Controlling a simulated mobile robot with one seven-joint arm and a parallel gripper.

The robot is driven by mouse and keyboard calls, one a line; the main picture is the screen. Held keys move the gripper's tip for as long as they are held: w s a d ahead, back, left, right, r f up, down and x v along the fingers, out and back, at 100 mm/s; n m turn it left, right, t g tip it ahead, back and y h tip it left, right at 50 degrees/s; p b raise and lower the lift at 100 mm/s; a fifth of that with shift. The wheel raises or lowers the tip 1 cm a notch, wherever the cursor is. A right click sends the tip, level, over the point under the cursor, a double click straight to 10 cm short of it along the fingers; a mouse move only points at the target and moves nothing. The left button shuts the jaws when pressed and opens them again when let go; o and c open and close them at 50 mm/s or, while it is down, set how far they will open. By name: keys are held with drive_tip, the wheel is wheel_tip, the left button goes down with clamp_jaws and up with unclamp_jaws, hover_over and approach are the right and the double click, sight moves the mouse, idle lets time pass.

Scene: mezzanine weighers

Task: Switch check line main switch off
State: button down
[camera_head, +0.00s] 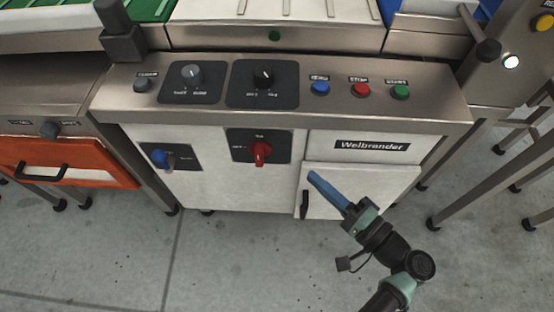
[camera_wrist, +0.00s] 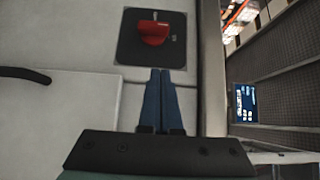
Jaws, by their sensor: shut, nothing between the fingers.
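My gripper (camera_head: 313,177) has blue fingers and is shut and empty. In the head view it is to the right of and below the red switch, in front of the white door. In the wrist view its fingertips (camera_wrist: 161,72) appear just below the plate.
Left of the red switch is a blue-and-grey switch (camera_head: 164,159). The sloped panel above carries two dark knobs (camera_head: 264,77) and blue, red (camera_head: 360,89) and green buttons. A door with a black handle (camera_head: 305,204) is near my gripper. An orange drawer (camera_head: 80,165) is at left.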

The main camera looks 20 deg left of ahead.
sight(263, 149)
drive_tip(key=a, duration=0.3)
drive_tip(key=w+a+b, duration=0.1)
drive_tip(key=a, duration=0.2)
drive_tip(key=w+a, duration=0.1)
drive_tip(key=a, duration=0.1)
drive_tip(key=shift+w+a+b, duration=0.15)
drive_tip(key=shift+a+b, duration=0.15)
drive_tip(key=shift+a, duration=0.5)
drive_tip(key=shift+a+r+n+g+h+p, duration=0.15)
drive_tip(key=shift+r+n+g+h+p, duration=0.4)
drive_tip(key=shift+p, duration=0.8)
